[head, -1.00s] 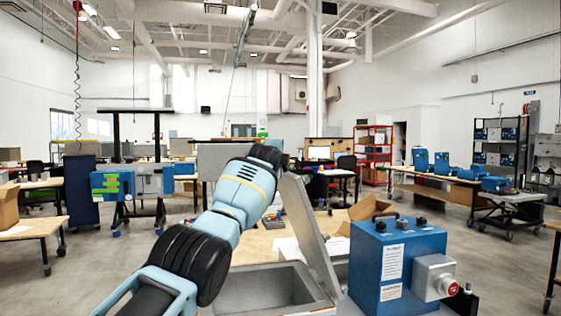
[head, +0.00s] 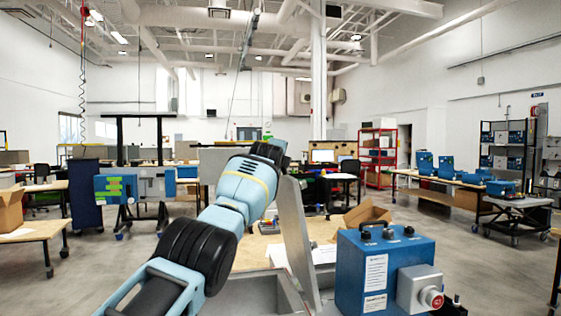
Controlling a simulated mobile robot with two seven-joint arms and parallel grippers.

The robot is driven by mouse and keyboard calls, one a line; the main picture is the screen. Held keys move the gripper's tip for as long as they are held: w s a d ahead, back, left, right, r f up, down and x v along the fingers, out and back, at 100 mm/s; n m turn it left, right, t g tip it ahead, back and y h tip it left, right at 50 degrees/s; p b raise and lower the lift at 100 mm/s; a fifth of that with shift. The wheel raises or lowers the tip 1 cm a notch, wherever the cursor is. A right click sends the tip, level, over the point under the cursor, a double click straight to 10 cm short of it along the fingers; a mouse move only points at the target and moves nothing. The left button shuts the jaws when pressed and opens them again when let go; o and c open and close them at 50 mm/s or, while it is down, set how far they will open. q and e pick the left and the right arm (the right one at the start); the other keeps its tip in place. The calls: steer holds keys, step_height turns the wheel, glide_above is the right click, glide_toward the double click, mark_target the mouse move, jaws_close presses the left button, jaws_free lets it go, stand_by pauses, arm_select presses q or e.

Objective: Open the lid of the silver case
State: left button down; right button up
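The silver case (head: 245,296) is at the bottom centre of the head view, its lower part cut off by the picture edge. Its lid (head: 297,238) stands raised and nearly upright, hinged on the right side and leaning a little left at the top. Part of the case's inside shows as open. My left arm comes in from the lower left, and its wrist ends close to the lid's top edge. The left gripper is hidden behind the arm and lid, so its hold on the lid cannot be seen. My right gripper is not in the picture.
A blue box (head: 400,258) with a grey side unit and red button (head: 432,297) stands just right of the lid. An open cardboard box (head: 362,218) is behind it on the wooden table (head: 257,248). Other workbenches stand farther back with open floor between.

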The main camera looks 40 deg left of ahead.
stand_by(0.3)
arm_select(q)
steer(key=c, duration=1.4)
jaws_free()
steer(key=shift+c, duration=0.2)
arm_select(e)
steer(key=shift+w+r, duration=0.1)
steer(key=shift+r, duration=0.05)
arm_select(q)
steer(key=shift+s+d, duration=0.1)
steer(key=shift+s, duration=0.1)
